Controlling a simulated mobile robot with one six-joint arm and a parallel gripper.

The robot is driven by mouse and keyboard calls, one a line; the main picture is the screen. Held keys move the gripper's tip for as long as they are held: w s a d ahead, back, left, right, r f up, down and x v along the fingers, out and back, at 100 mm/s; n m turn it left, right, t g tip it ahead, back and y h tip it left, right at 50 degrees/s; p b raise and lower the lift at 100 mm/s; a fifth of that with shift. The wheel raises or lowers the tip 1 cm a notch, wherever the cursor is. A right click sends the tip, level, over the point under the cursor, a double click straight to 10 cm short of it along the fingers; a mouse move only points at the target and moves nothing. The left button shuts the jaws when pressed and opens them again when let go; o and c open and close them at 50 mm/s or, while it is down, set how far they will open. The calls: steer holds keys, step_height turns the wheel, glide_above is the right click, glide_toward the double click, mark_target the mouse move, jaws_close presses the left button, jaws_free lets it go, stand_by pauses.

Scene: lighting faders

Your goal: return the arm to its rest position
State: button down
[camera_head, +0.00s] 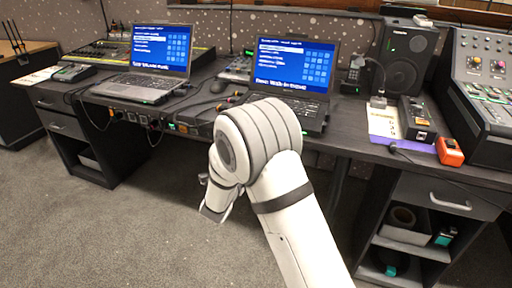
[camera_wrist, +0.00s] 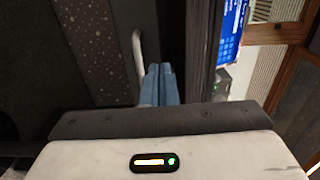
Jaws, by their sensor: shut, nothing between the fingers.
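My gripper (camera_wrist: 160,84) shows in the wrist view as two blue fingers lying together, shut with nothing between them. In the head view my white arm reaches up from the bottom edge and bends at a large rounded joint in front of the desk. Beyond that joint the arm folds down to the left, over the grey floor; the fingertips cannot be made out there. The arm covers part of the desk's front edge.
The long dark desk (camera_head: 350,139) holds a left laptop (camera_head: 148,88), a right laptop (camera_head: 292,78), a speaker (camera_head: 404,58), a mixing console (camera_head: 485,72) and an orange device (camera_head: 450,151). Open shelves (camera_head: 412,249) stand at right. Grey carpet (camera_head: 130,225) at left is clear.

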steer(key=s+d+r+m+g+h+p, duration=0.2)
steer(key=s+d+r+m+g+p, duration=0.5)
steer(key=s+d+r+m, duration=0.45)
steer(key=s+d+r+m+g+h+p, duration=0.2)
steer(key=s+d+r+m+g+p, duration=0.45)
steer(key=d+r+m, duration=0.55)
steer(key=s+a+r+m+y+p, duration=0.2)
steer(key=s+r+m+y+p, duration=0.3)
steer(key=m, duration=0.8)
steer(key=s+a+r+m+y+p, duration=0.2)
steer(key=s+r+m+y+p, duration=0.3)
steer(key=s+m, duration=0.6)
steer(key=m+g+p, duration=0.1)
steer(key=m+p, duration=0.1)
steer(key=shift+r+p, duration=0.35)
steer(key=shift+p, duration=0.05)
